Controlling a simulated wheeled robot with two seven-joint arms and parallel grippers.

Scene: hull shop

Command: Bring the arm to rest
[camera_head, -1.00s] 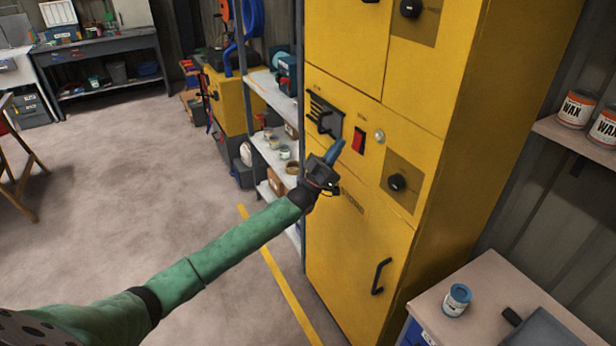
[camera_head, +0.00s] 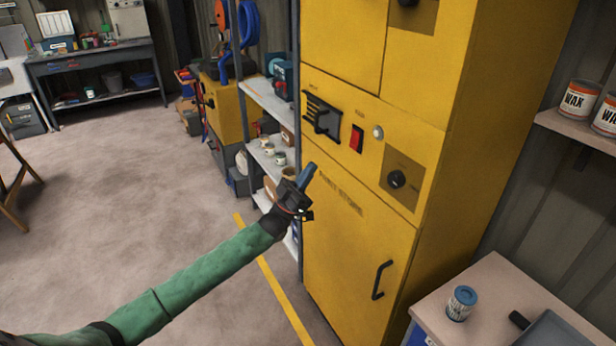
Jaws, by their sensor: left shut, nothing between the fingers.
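My left arm, in a green sleeve, reaches in from the lower left. My left gripper (camera_head: 307,176) is shut and empty, its blue fingertips pointing up and to the right. It is in front of the left edge of the tall yellow cabinet (camera_head: 352,255), below the black slotted panel with a lever (camera_head: 322,116). No contact with the cabinet is clear. A red switch (camera_head: 356,138), a small round light (camera_head: 378,132) and a black knob (camera_head: 396,179) are on the cabinet's front. My right gripper is not in view.
A grey shelf unit (camera_head: 268,99) with cans stands just behind and left of my gripper. A bench (camera_head: 480,292) with a blue-lidded can (camera_head: 461,303) is at lower right. Wax cans (camera_head: 578,99) sit on a wall shelf. The floor (camera_head: 130,210) at left is mostly open.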

